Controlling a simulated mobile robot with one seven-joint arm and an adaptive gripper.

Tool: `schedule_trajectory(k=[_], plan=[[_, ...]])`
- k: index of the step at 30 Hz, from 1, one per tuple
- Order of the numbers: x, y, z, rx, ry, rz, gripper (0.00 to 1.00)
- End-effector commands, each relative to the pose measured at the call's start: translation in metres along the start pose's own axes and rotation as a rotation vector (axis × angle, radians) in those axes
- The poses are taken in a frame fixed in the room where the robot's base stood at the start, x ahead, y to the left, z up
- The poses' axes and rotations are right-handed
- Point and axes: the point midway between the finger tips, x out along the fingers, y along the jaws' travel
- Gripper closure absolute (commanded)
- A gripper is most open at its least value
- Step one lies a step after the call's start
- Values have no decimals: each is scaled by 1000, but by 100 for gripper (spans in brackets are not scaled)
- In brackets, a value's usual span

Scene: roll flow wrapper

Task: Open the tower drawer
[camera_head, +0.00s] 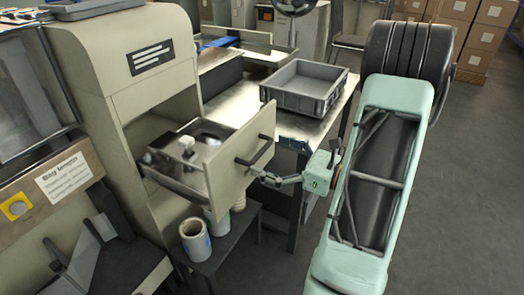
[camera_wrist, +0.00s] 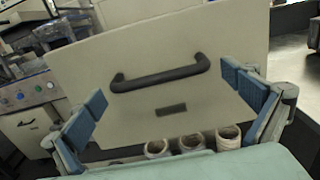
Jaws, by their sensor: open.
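The tower drawer (camera_head: 229,168) is a beige box pulled partway out of the beige tower (camera_head: 140,75), and items show inside it. Its black bar handle (camera_head: 256,151) is on the front panel. In the wrist view the drawer front (camera_wrist: 200,45) fills the upper middle, with the dark handle (camera_wrist: 160,78) across it. My gripper (camera_head: 268,178) is at the drawer front, close to the handle. In the wrist view its blue-padded fingers (camera_wrist: 165,97) are wide apart, one on each side of the handle, with nothing between them held. Contact with the handle cannot be made out.
A grey crate (camera_head: 318,104) sits on the metal table (camera_head: 272,122) behind the drawer. White rolls (camera_head: 195,240) stand on a low dark shelf (camera_head: 226,243) below the drawer. Cardboard boxes (camera_head: 485,38) are stacked at the back right. Open floor (camera_head: 465,180) lies at the right.

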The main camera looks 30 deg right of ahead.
Motion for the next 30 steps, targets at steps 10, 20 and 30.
schedule_trajectory(k=[10,20,30], plan=[[-74,-2,0,-1,1,-7,0],[-99,-1,0,-1,1,-3,0],[-98,-1,0,-1,1,-3,0]])
